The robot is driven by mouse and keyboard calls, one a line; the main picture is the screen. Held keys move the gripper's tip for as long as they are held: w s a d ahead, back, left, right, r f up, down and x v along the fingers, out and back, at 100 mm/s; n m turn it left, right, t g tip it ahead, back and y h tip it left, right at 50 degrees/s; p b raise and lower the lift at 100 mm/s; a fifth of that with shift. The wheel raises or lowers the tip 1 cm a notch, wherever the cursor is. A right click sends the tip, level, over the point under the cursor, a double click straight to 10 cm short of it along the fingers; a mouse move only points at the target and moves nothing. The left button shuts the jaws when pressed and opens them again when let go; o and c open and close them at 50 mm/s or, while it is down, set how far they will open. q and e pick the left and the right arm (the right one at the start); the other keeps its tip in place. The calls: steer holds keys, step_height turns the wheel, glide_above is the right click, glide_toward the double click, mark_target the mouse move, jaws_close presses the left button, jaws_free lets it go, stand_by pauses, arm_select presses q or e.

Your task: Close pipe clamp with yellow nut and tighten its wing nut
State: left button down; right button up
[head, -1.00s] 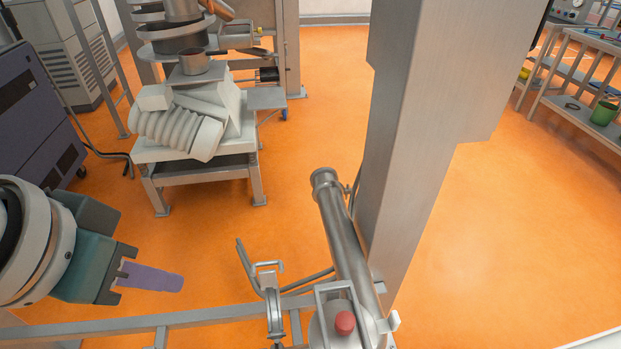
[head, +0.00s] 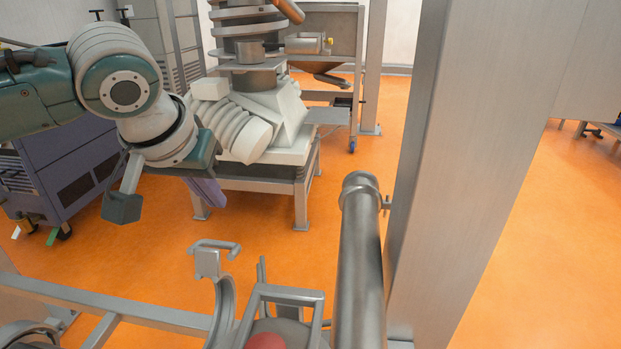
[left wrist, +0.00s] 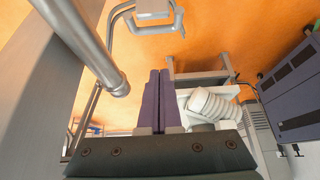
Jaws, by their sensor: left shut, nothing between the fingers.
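My left gripper (head: 207,194) is in the upper left of the head view, with its purple fingers pointing down. In the left wrist view its fingers (left wrist: 160,98) lie together, shut and empty. An open curved metal clamp half (head: 224,300) with a U-shaped bracket (head: 212,250) on top stands at the bottom of the head view, below and apart from the gripper. A similar metal bracket (left wrist: 152,14) shows at the top of the left wrist view. My right gripper is not in view.
A steel pipe (head: 361,255) with a collar rises right of the clamp, beside a wide grey column (head: 465,150). A red knob (head: 267,341) sits inside a metal frame at the bottom. A white machine on a steel stand (head: 300,184) is behind. Orange floor lies between.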

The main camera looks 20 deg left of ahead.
arm_select(q)
steer(key=d+b+x, duration=0.1)
steer(key=b+x, duration=0.2)
steer(key=x, duration=0.5)
steer(key=shift+s+r+p, duration=0.2)
steer(key=shift+s+p, duration=0.75)
steer(key=shift+s, duration=1)
